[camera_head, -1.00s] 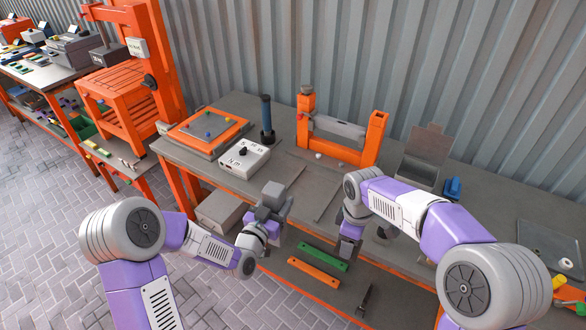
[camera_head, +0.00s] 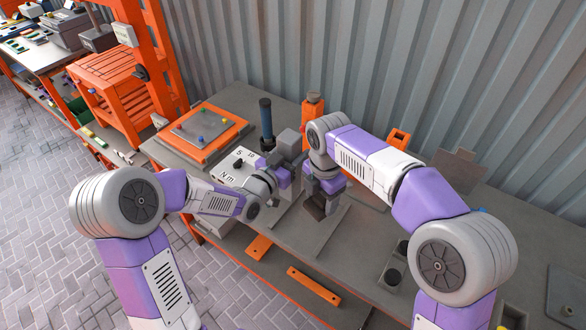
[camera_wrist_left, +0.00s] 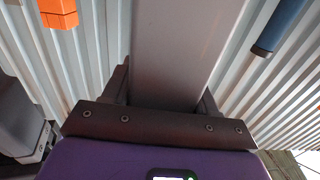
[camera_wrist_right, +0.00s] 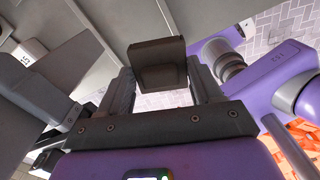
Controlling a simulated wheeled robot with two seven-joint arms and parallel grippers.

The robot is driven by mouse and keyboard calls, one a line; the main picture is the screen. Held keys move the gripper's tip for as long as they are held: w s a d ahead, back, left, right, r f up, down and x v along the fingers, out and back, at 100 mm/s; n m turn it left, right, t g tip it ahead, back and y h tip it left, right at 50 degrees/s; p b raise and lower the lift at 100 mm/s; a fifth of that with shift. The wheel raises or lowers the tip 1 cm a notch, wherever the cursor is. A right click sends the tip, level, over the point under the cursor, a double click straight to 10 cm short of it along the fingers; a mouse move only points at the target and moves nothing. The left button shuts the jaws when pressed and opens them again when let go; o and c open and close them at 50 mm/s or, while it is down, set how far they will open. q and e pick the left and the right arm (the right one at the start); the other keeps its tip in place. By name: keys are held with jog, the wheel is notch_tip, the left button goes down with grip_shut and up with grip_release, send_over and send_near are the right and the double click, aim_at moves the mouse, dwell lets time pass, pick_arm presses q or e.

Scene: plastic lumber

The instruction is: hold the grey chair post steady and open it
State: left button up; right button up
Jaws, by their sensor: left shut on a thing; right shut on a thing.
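The grey post (camera_head: 289,141) sits in my left gripper (camera_head: 285,164), raised above the bench. In the left wrist view the post (camera_wrist_left: 182,50) stands between the fingers and fills the middle of the picture. My right gripper (camera_head: 321,190) points down just right of the left one and is shut on a dark block (camera_wrist_right: 157,68). The head view shows this block (camera_head: 315,209) low over the bench. I cannot tell whether the block is joined to the grey post; my gripper and arm hide much of the space between them.
A white control box (camera_head: 232,170), an orange-framed tray (camera_head: 204,131) and a blue upright cylinder (camera_head: 265,117) stand to the left. Behind my right arm are orange uprights (camera_head: 312,108). The corrugated wall (camera_head: 330,45) closes the back. Orange bars (camera_head: 313,286) lie on the lower shelf.

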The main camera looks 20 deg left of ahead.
pick_arm(q)
jog(key=shift+w+f+b, duration=0.1)
jog(key=shift+f+b, duration=0.2)
jog(key=shift+f, duration=1.85)
jog(key=shift+f, duration=0.15)
jog(key=o, duration=1.5)
